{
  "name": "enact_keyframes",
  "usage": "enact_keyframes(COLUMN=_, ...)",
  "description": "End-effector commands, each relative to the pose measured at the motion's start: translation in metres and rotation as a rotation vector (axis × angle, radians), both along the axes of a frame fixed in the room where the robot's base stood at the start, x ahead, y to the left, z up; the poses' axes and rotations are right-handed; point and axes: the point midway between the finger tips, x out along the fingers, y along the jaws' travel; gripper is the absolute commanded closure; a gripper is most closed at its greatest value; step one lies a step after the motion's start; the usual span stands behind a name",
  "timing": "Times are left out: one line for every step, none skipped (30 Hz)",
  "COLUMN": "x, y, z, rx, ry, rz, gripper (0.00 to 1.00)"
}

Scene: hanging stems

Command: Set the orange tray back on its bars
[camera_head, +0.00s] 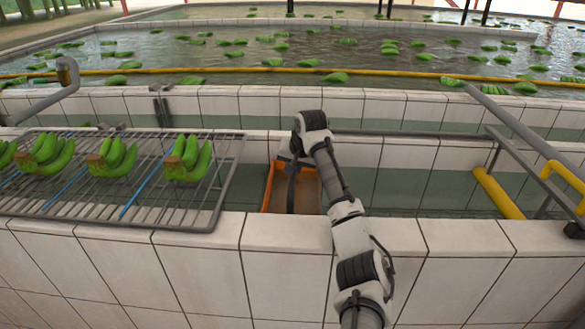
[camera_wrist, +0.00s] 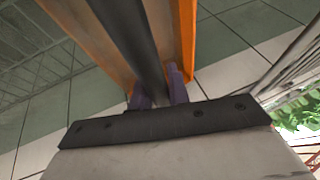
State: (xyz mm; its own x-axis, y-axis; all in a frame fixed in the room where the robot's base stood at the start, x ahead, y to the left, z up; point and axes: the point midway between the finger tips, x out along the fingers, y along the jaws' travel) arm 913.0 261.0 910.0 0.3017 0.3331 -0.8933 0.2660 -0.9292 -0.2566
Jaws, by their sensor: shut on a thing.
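The orange tray (camera_head: 268,190) with a brown floor is in the water channel between two white-tiled walls, right of the grey wire rack. In the wrist view, its orange side (camera_wrist: 187,40) is close in front of my gripper (camera_wrist: 158,90). A dark bar (camera_wrist: 130,35) runs along the tray, and my two fingers are shut on it. In the head view, my gripper (camera_head: 293,158) is at the tray's far end, partly hidden by my wrist. The tray's underside and near end are hidden, so I cannot tell whether it rests on anything.
The grey wire rack (camera_head: 228,185) at left holds several green banana bunches (camera_head: 188,160). A thin grey rail (camera_head: 430,134) runs along the far wall. A yellow padded bar (camera_head: 498,193) and grey railings stand at right. Open channel water (camera_head: 420,190) lies right of my arm.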

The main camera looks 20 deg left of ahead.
Motion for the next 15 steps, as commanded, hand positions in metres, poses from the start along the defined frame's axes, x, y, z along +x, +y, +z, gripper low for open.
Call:
enact_keyframes(x=0.0000, y=0.0003, z=0.0000, rx=0.001, ry=-0.001, rz=0.001, gripper=1.00)
enact_keyframes(x=0.0000, y=0.0003, z=-0.0004, rx=0.001, ry=-0.001, rz=0.001, gripper=1.00)
enact_keyframes(x=0.0000, y=0.0003, z=-0.0010, rx=0.001, ry=-0.001, rz=0.001, gripper=1.00)
enact_keyframes(x=0.0001, y=0.0003, z=-0.0013, rx=0.001, ry=-0.002, rz=0.001, gripper=1.00)
enact_keyframes(x=0.0001, y=0.0003, z=-0.0018, rx=0.001, ry=-0.002, rz=0.001, gripper=1.00)
enact_keyframes(x=0.0001, y=0.0003, z=-0.0023, rx=0.001, ry=-0.002, rz=0.001, gripper=1.00)
enact_keyframes(x=0.0001, y=0.0004, z=-0.0028, rx=0.001, ry=-0.002, rz=0.001, gripper=1.00)
enact_keyframes(x=0.0001, y=0.0003, z=-0.0031, rx=0.001, ry=-0.002, rz=0.001, gripper=1.00)
enact_keyframes(x=0.0001, y=0.0003, z=-0.0029, rx=0.001, ry=-0.002, rz=0.001, gripper=0.79)
enact_keyframes(x=0.0002, y=0.0003, z=-0.0030, rx=0.001, ry=-0.002, rz=0.001, gripper=0.75)
enact_keyframes(x=0.0002, y=0.0003, z=-0.0030, rx=0.001, ry=-0.002, rz=0.001, gripper=0.71)
enact_keyframes(x=0.0001, y=0.0003, z=-0.0031, rx=0.001, ry=-0.002, rz=0.001, gripper=0.65)
enact_keyframes(x=0.0001, y=0.0003, z=-0.0032, rx=0.001, ry=-0.001, rz=0.001, gripper=0.62)
enact_keyframes(x=0.0001, y=0.0003, z=-0.0032, rx=0.001, ry=-0.001, rz=0.001, gripper=0.58)
enact_keyframes(x=0.0001, y=0.0003, z=-0.0033, rx=0.001, ry=-0.001, rz=0.000, gripper=0.57)
